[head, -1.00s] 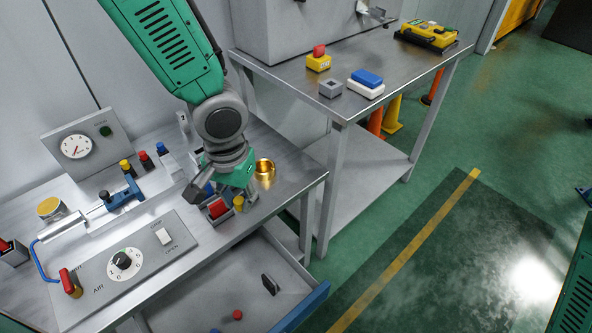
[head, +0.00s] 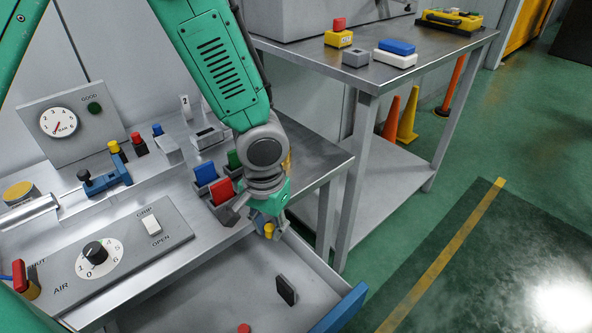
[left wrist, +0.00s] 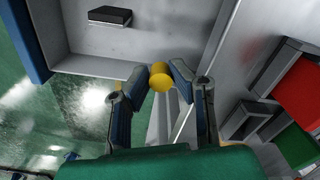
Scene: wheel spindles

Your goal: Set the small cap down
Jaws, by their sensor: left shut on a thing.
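The small cap is a short yellow cylinder (head: 268,230). It sits between the fingertips of my left gripper (head: 265,226), which is shut on it. In the head view the gripper points down near the bench's front edge, by the open drawer. In the left wrist view the cap (left wrist: 161,77) is gripped at the tips (left wrist: 164,80), with the drawer wall and floor beyond it. The cap appears raised, touching only the fingers. My right gripper is not in view.
Red (head: 222,191), blue (head: 205,172) and green blocks stand in grey holders left of the gripper. The open drawer (head: 205,295) holds a dark block (head: 286,290) and a red piece (head: 244,328). A grey control panel (head: 130,245) lies left. A second table stands behind right.

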